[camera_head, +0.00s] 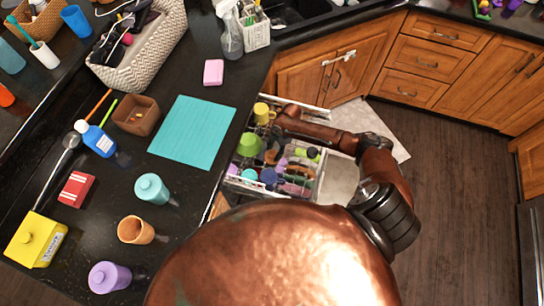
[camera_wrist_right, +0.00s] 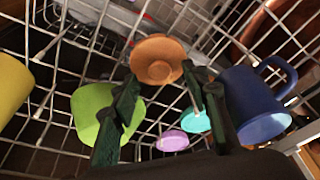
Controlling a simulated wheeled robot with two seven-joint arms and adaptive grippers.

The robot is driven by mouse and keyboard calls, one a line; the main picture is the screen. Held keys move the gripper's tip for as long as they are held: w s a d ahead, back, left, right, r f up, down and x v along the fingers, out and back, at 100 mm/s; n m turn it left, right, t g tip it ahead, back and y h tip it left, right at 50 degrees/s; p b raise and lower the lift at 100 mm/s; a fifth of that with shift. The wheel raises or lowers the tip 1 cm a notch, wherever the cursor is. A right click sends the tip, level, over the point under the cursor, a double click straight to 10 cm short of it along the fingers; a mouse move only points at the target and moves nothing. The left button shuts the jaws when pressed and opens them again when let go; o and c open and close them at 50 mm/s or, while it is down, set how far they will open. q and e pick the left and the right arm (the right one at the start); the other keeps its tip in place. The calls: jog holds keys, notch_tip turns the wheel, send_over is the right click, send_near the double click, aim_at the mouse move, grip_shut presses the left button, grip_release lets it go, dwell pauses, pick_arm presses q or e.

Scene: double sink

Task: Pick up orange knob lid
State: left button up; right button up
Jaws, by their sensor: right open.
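The orange knob lid (camera_wrist_right: 158,58) shows in the right wrist view as a round orange disc with a raised centre, in a wire dish rack (camera_wrist_right: 60,28). My right gripper (camera_wrist_right: 166,84) is open, its two dark fingers on either side of the view below the lid. The lid lies just beyond the fingertips, near the gap between them. I cannot tell whether either finger touches it. In the head view my right arm reaches over the pulled-out rack (camera_head: 318,178), and the gripper is hard to make out among the dishes. My left gripper is not in view.
A green cup (camera_wrist_right: 92,112) and a blue mug (camera_wrist_right: 252,102) crowd the fingers on either side. A purple piece (camera_wrist_right: 172,140) and a teal piece (camera_wrist_right: 194,122) lie between them. A yellow item (camera_wrist_right: 12,88) stands at left. The counter (camera_head: 215,105) borders the rack.

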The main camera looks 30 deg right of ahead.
jog(key=shift+a+f, duration=0.15)
jog(key=shift+f, duration=0.7)
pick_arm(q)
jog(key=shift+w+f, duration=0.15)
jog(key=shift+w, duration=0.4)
pick_arm(e)
jog(key=c, duration=0.9)
jog(key=shift+c, duration=0.2)
